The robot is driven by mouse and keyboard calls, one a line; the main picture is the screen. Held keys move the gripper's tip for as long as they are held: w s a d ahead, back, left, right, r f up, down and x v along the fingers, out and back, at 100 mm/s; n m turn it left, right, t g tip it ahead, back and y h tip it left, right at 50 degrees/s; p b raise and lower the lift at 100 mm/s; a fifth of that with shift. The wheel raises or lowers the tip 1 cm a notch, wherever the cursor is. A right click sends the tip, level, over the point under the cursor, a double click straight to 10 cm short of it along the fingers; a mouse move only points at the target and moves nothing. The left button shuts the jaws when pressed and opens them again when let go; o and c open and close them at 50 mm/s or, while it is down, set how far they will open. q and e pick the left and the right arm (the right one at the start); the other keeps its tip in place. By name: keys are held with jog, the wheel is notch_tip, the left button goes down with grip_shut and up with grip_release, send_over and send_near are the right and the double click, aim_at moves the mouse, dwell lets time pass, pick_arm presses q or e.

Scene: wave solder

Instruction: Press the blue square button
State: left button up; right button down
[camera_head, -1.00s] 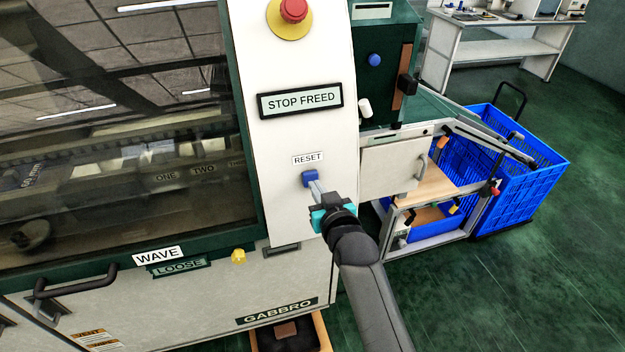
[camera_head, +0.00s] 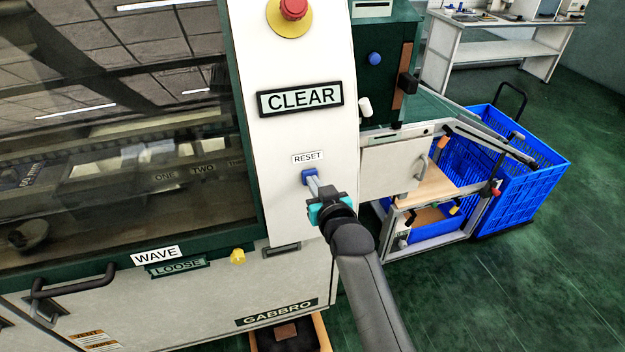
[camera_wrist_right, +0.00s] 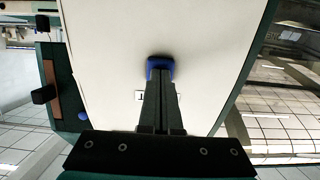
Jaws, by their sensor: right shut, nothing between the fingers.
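The blue square button (camera_head: 308,177) is on the white panel of the machine, under the label RESET (camera_head: 308,157). My right gripper (camera_head: 313,184) is shut with its fingertips at the button, seemingly touching it. In the right wrist view the closed fingers (camera_wrist_right: 161,82) end over the blue button (camera_wrist_right: 160,63) and hide part of it. The display (camera_head: 300,99) above the label reads CLEAR. My left gripper is not in view.
A red emergency stop (camera_head: 293,9) on a yellow base is above the display. A round blue knob (camera_head: 375,59) is on the green housing to the right. A blue crate (camera_head: 540,180) stands on the floor at the right. A glass window fills the left.

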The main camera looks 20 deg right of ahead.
jog(key=p+v, duration=0.5)
jog(key=v, duration=0.1)
dwell(0.4)
jog(key=shift+s, duration=0.1)
jog(key=v, duration=1.5)
